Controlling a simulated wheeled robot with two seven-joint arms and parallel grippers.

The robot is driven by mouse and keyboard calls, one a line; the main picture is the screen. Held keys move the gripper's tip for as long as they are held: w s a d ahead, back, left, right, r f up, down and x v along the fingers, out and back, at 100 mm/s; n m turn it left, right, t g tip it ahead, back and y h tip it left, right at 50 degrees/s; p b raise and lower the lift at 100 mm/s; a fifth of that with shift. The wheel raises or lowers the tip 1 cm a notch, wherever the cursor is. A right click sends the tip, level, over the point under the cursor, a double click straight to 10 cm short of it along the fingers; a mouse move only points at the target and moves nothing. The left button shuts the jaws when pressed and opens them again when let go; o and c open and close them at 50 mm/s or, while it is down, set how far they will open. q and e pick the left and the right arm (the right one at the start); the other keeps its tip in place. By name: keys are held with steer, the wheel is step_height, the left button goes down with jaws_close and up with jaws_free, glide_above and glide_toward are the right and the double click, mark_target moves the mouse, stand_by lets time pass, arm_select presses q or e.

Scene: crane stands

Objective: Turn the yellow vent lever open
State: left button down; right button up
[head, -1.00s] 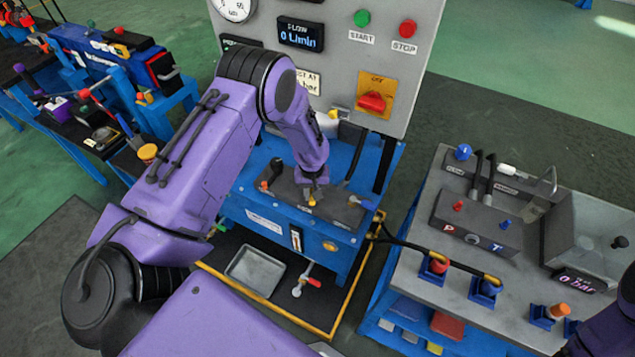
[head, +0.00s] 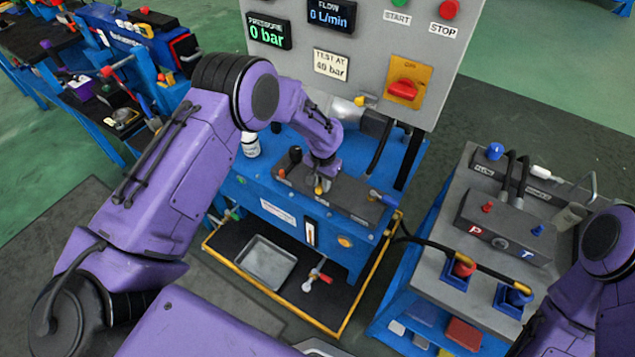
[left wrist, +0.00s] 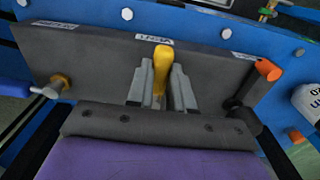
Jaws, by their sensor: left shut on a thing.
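The yellow vent lever (left wrist: 161,66) stands up from a dark grey valve block (left wrist: 90,55) in the left wrist view, below a small label. My left gripper (left wrist: 160,88) is shut on it, with one grey finger on each side. In the head view the left gripper (head: 321,183) points down at the block on the blue stand (head: 290,210), and only a bit of the yellow lever (head: 319,190) shows under it. My right arm shows at the right edge, but its gripper is out of view.
An orange-tipped handle (left wrist: 267,70) and a brass fitting (left wrist: 58,82) flank the lever on the block. A grey panel (head: 370,50) with displays and a red switch (head: 403,90) rises behind. A grey bench (head: 440,265) with hoses stands at the right.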

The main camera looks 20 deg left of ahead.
arm_select(q)
steer(key=shift+w, duration=0.1)
steer(key=c, duration=1)
jaws_free()
step_height(320, 180, up, 11)
steer(key=b, duration=0.1)
steer(key=shift+f, duration=0.2)
